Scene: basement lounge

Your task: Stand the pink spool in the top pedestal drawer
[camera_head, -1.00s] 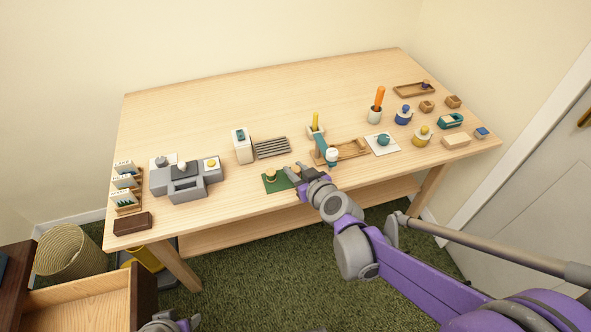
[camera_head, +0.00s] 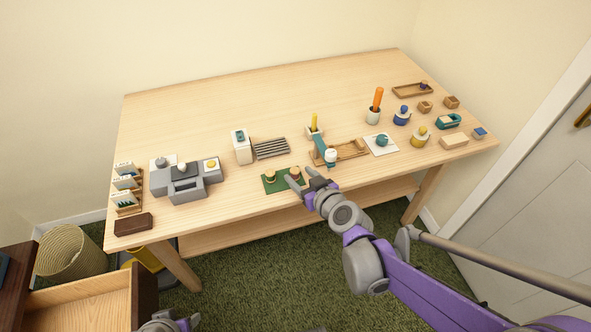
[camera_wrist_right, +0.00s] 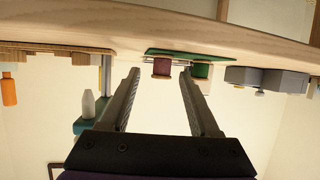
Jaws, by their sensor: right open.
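The pink spool (camera_head: 295,171) stands upright at the right end of a green mat (camera_head: 283,187) near the desk's front edge. A green spool (camera_head: 270,175) stands on the mat to its left. My right gripper (camera_head: 299,176) is open, with its fingers pointing at the pink spool. In the right wrist view the pink spool (camera_wrist_right: 161,68) shows between the open fingertips (camera_wrist_right: 161,73), with no visible grip on it. The open wooden drawer (camera_head: 82,303) is at the lower left and looks empty where visible. My left gripper (camera_head: 172,324) is partly cut off at the bottom edge.
A tape-holder-like teal item (camera_head: 322,148) and wooden tray (camera_head: 350,149) lie right of the mat. A grey stepped stand (camera_head: 188,190) and dark brown box (camera_head: 133,224) are at left. A wicker basket (camera_head: 70,250) stands behind the drawer. The desk's rear is clear.

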